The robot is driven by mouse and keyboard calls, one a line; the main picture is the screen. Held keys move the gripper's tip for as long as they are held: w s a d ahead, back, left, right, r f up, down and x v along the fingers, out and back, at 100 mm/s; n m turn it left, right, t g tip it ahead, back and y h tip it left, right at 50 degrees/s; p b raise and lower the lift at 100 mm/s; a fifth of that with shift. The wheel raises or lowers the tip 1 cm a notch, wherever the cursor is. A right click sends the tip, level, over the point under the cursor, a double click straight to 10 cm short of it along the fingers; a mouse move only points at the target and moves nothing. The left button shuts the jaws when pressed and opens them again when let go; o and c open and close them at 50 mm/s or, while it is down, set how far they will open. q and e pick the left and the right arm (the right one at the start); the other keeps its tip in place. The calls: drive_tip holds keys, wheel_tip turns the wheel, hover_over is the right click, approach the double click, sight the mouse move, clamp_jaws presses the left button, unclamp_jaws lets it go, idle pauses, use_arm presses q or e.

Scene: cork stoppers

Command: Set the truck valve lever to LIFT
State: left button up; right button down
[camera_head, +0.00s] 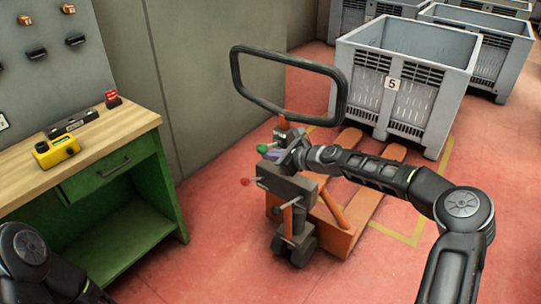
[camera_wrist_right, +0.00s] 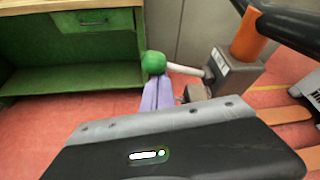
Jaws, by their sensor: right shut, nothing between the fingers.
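The orange pallet truck (camera_head: 335,232) stands on the red floor with its black loop handle (camera_head: 290,88) raised. Its valve lever ends in a green knob (camera_head: 262,148); the wrist view shows the green knob (camera_wrist_right: 153,62) on a pale rod (camera_wrist_right: 185,69) leading to a grey block (camera_wrist_right: 232,75). A small plate on the block is too small to read. My right gripper (camera_head: 272,155) is shut and empty, its purple fingertips (camera_wrist_right: 158,90) right by the green knob. Whether they touch it I cannot tell. My left arm shows at lower left; its gripper is out of frame.
A grey crate marked 5 (camera_head: 395,84) rests over the forks. A green workbench (camera_head: 120,168) at left holds a yellow device (camera_head: 56,151). Floor between bench and truck is clear.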

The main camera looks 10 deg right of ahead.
drive_tip(key=shift+w+d+r+m+g+y+p, duration=0.15)
drive_tip(key=shift+r+m+g+y+p, duration=0.35)
drive_tip(key=shift+r+m+p, duration=0.3)
drive_tip(key=shift+r, duration=0.1)
wheel_tip(320, 180, down, 4)
drive_tip(key=d+b, duration=0.1)
drive_tip(key=b, duration=0.2)
drive_tip(key=v, duration=0.9)
drive_tip(key=shift+s+b, duration=0.45)
drive_tip(key=shift+s, duration=0.05)
